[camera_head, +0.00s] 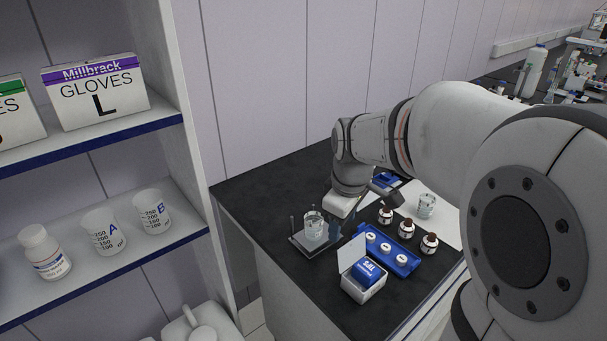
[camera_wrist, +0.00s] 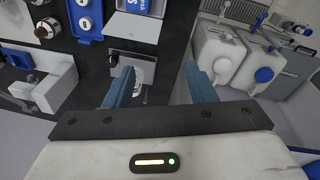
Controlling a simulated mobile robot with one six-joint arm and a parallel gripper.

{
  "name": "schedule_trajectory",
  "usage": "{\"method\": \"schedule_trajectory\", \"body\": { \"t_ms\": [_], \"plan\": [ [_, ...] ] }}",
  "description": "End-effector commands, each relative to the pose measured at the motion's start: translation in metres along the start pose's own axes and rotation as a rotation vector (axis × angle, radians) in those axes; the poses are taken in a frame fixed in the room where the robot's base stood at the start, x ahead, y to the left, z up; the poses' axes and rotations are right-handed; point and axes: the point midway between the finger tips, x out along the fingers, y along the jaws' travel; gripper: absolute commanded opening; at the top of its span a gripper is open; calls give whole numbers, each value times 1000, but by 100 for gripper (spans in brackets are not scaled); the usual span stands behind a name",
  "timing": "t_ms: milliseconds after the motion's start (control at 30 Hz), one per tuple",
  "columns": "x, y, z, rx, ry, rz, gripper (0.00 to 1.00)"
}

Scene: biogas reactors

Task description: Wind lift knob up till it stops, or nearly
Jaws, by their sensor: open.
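In the head view a small dark platform with thin upright posts (camera_head: 298,242) stands near the bench's front left edge. A glass beaker (camera_head: 314,226) is on it. A grey block (camera_wrist: 130,60) lies ahead near the left finger, with a pale round part partly behind that finger. I cannot clearly tell whether this part is the lift knob.
A blue tray (camera_head: 403,264) with white-capped items, several brown-capped bottles (camera_head: 406,229) and an open white box (camera_head: 366,292) crowd the bench right of the platform. A shelf (camera_head: 150,250) stands left. White jugs (camera_wrist: 220,55) with blue lids show at right in the wrist view.

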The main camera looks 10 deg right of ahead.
Motion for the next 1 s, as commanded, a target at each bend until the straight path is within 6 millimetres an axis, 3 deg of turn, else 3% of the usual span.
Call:
{"method": "schedule_trajectory", "body": {
  "t_ms": [100,300,500,700,1000],
  "plan": [
    [22,39,-26,-252,-21,-30,50],
    [69,95,-60,-682,-31,-82,50],
    [115,133,-79,-1008,-24,-126,50],
    [136,145,-84,-1139,-16,-143,50],
    [176,140,-82,-1147,-16,-147,50]
  ]
}}
